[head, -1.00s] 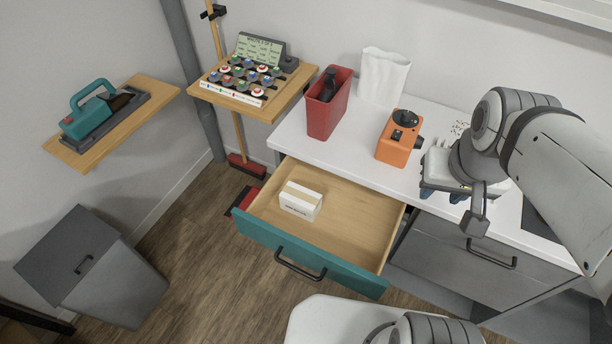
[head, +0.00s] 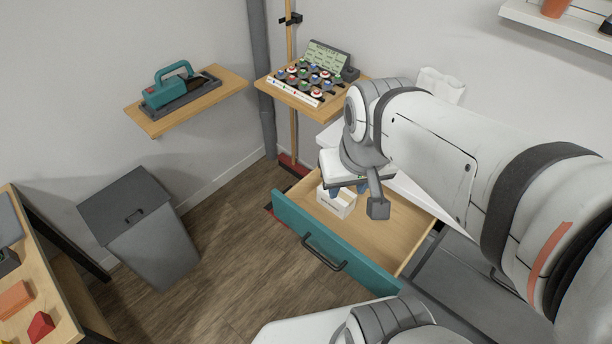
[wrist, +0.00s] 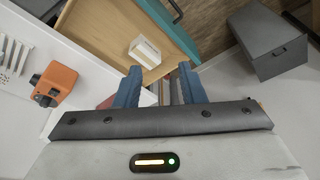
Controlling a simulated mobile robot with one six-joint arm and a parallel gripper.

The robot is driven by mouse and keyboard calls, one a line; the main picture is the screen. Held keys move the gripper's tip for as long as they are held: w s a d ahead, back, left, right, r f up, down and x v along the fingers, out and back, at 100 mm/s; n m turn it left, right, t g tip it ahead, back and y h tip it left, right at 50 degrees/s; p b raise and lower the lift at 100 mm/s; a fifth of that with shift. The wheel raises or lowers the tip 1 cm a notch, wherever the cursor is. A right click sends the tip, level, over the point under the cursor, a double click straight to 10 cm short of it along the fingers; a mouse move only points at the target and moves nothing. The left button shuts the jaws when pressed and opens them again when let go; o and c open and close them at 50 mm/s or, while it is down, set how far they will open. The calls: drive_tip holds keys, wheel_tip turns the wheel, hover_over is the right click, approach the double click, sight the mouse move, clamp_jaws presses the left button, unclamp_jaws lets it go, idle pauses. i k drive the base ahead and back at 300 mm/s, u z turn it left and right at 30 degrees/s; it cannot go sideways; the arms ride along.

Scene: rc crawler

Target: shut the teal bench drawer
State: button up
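The teal bench drawer (head: 330,242) is pulled open from the white bench, with its teal front and dark bar handle (head: 323,252) facing the lower left. A small white box (head: 337,201) lies inside it; the box also shows in the wrist view (wrist: 146,50). My gripper (wrist: 160,82) is above the bench side of the drawer in the wrist view. Its two blue fingers are apart with nothing between them. In the head view the arm hides much of the bench and the fingers are mostly covered. The gripper is not at the handle.
A grey bin (head: 146,225) stands on the floor left of the drawer, with clear wooden floor between. An orange device (wrist: 56,82) sits on the bench. Wall shelves hold a teal tool (head: 173,86) and a button board (head: 312,77).

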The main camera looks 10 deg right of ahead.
sight(374, 254)
drive_tip(key=z, duration=1.65)
drive_tip(key=k, duration=1.2)
drive_tip(key=u, duration=1)
drive_tip(key=i, duration=1)
drive_tip(key=u, duration=0.05)
